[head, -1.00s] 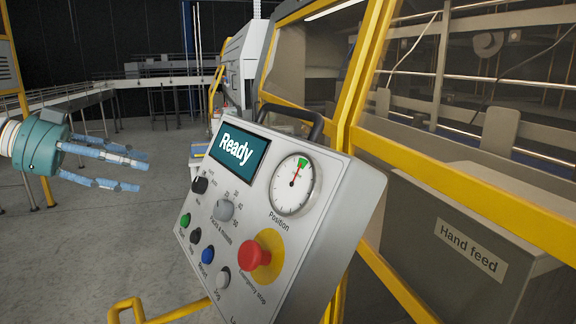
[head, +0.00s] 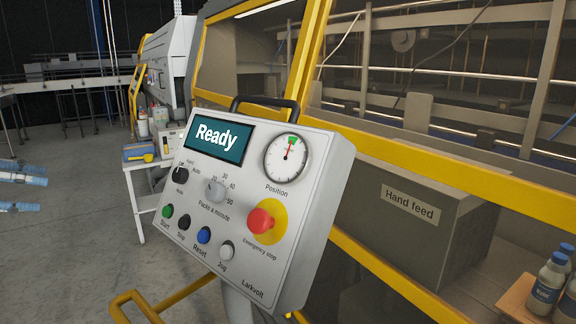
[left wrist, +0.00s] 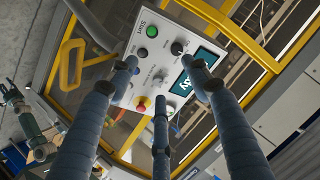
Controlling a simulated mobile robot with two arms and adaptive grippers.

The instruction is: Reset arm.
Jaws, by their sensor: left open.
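My left gripper (head: 22,190) shows only by its blue fingertips at the left edge of the head view, apart from the control panel (head: 300,245). In the left wrist view its grey-blue fingers (left wrist: 160,95) are spread and empty, with the panel beyond them. The panel's screen (head: 218,138) reads "Ready". The position dial (head: 288,158) has its needle at the green mark near the top. Below are a red emergency stop (head: 261,221) on yellow and a row of buttons, including a blue Reset button (head: 204,235). My right gripper is not in the head view.
A yellow-framed machine (head: 400,165) stands behind the panel, with a grey Hand feed box (head: 375,220). Bottles (head: 547,283) stand at the lower right. A white table (head: 143,190) holds a blue box (head: 138,151). A yellow rail (head: 135,300) is below the panel. The floor at left is open.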

